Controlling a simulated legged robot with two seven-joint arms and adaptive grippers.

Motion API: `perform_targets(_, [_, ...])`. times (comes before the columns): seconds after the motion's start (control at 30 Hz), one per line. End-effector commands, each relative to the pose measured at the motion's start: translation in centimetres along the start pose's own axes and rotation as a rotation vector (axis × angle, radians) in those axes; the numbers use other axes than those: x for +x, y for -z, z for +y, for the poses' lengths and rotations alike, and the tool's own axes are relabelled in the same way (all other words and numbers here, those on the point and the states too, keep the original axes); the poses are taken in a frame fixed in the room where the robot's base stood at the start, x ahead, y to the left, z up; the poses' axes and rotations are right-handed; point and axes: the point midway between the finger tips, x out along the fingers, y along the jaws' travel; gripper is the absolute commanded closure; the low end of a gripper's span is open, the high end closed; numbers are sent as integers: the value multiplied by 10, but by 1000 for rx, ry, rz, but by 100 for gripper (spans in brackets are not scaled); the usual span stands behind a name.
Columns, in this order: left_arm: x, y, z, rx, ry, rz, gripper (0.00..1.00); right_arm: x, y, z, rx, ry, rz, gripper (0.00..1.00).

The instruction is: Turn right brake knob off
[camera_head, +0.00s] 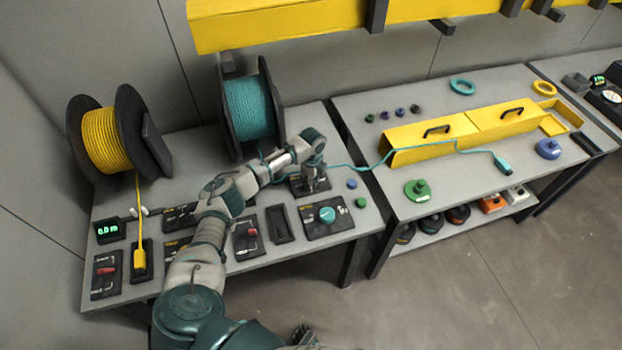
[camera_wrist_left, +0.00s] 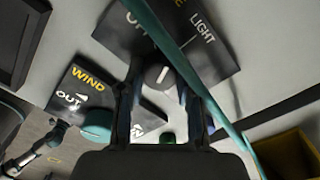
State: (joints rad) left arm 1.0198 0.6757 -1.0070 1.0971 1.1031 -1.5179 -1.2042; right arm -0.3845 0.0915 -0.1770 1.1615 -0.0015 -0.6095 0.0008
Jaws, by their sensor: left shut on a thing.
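The right brake panel (camera_head: 296,188) is a black plate behind the right part of the near bench; its label reads "LIGHT" in the left wrist view (camera_wrist_left: 205,45). My left gripper (camera_head: 316,188) is over this panel, pointing down. In the left wrist view its two fingers (camera_wrist_left: 162,100) are on either side of a small grey knob (camera_wrist_left: 157,75) with a pale mark, and it is shut on that knob. The fingers hide part of the knob and the lettering. My right gripper (camera_head: 303,337) is low at the bottom edge, partly cut off; its opening is unclear.
A teal cable (camera_head: 345,166) runs from the teal spool (camera_head: 248,108) past my left gripper to the second bench. The wind panel has a teal knob (camera_head: 327,215). Blue (camera_head: 352,184) and green (camera_head: 361,202) buttons sit nearby. A yellow spool (camera_head: 100,140) stands left.

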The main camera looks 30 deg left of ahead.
Motion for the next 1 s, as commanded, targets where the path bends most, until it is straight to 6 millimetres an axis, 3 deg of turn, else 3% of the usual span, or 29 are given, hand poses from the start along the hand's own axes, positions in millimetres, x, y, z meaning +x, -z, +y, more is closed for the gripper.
perform_targets(0.03, [-11,-4,-3,-46,10,-3,100,0,-14,0,-2,0,-11,60])
perform_targets(0.37, [-10,-4,-4,-328,11,-1,100,8,-110,1,-16,1,-52,60])
perform_targets(1.0, [-9,-3,-5,-910,13,4,100,-42,-98,2,-16,0,-44,60])
